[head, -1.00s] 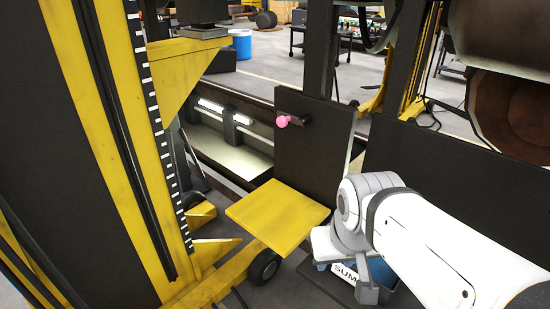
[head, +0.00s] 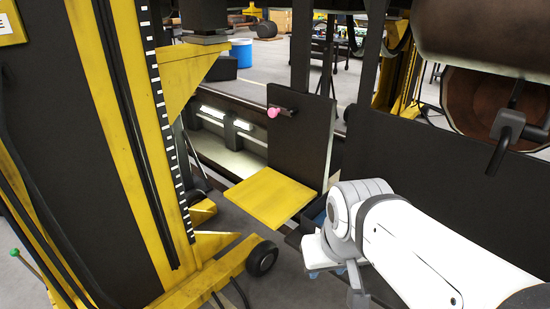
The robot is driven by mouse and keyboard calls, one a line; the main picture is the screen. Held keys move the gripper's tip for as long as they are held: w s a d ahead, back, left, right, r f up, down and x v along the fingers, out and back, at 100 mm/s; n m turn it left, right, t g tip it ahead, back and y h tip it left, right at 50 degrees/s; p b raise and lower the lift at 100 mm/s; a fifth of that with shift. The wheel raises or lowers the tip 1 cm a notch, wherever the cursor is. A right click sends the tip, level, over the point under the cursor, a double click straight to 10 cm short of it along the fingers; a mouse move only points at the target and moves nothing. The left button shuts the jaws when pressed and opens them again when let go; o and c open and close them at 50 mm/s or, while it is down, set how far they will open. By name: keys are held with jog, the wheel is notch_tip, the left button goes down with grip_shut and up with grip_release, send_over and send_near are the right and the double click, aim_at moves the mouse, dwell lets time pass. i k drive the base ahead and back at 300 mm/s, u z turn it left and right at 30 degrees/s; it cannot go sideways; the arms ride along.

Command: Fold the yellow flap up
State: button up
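The yellow flap (head: 270,195) is a flat square plate. It lies roughly level, folded out at the foot of an upright dark panel (head: 301,145). A pink knob (head: 273,112) sits on a dark handle on that panel, above the flap. My white arm comes in from the lower right, and its near joint is just right of the flap, apart from it.
A yellow lifting column with a white-marked scale (head: 167,120) stands close on the left. Its yellow foot has a black wheel (head: 262,258) in front of the flap. A large dark panel (head: 440,190) and a brown cylinder (head: 490,105) fill the right side. A blue barrel (head: 241,52) stands far back.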

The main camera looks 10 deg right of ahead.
aim_at(272, 197)
jog(key=u, duration=0.1)
jog(key=k, duration=0.45)
jog(key=z, duration=0.25)
jog(key=i, duration=0.85)
jog(key=z, duration=0.4)
jog(key=k, duration=1.45)
jog(key=u, duration=0.6)
jog(key=i, duration=1)
jog(key=u, duration=0.05)
